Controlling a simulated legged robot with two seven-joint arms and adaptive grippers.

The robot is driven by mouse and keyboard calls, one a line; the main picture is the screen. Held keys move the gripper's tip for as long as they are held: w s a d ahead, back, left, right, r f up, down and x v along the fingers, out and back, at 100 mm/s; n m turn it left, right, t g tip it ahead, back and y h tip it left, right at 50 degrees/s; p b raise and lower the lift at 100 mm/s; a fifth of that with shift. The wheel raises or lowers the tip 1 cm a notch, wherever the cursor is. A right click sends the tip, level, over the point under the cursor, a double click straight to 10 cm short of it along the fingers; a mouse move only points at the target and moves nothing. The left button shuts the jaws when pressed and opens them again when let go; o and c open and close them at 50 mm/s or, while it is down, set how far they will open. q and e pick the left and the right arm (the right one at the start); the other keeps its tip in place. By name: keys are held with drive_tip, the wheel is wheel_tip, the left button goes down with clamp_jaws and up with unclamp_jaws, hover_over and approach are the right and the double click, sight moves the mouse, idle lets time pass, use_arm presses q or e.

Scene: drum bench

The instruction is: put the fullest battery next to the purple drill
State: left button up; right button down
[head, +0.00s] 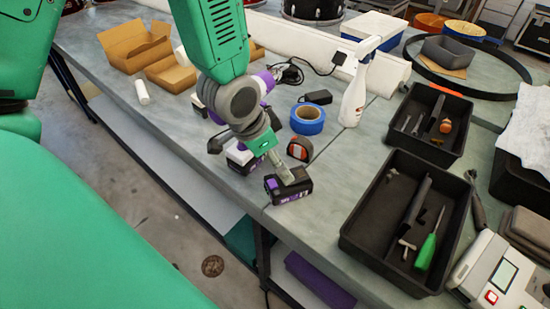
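A black battery with a purple label (272,186) lies near the front edge of the bench. My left gripper (287,175) reaches down onto its top. The gripper seems to touch the battery, but its grip is unclear. Purple and white parts, apparently of the purple drill (266,82), show behind my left arm, which hides most of the tool. A purple, white and black piece (240,157) stands just left of the gripper; I cannot tell whether it belongs to the drill. No charge marking is readable. My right gripper is out of view.
Blue tape (307,119), a tape measure (300,149) and a white spray bottle (355,88) stand behind the battery. A black tool tray (366,236) lies to the right, with another tray (407,103) behind it. Open cardboard boxes (124,46) sit at the left.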

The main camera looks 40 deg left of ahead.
use_arm(q)
drive_tip(key=shift+s+d+r, duration=0.15)
drive_tip(key=shift+d+r, duration=0.1)
drive_tip(key=shift+d, duration=0.4)
drive_tip(key=s+a+f+n+g+y, duration=0.1)
drive_tip(key=s+f+n+g, duration=0.35)
drive_tip(key=s+f, duration=1.45)
wheel_tip(320, 180, down, 9)
drive_tip(key=b, duration=0.9)
drive_tip(key=shift+d+f+t, duration=0.2)
drive_tip(key=shift+d+t, duration=0.1)
drive_tip(key=shift+t, duration=0.05)
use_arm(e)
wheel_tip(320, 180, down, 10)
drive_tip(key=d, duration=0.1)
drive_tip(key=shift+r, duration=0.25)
use_arm(q)
drive_tip(key=shift+a+f, duration=0.1)
drive_tip(key=shift+a, duration=0.1)
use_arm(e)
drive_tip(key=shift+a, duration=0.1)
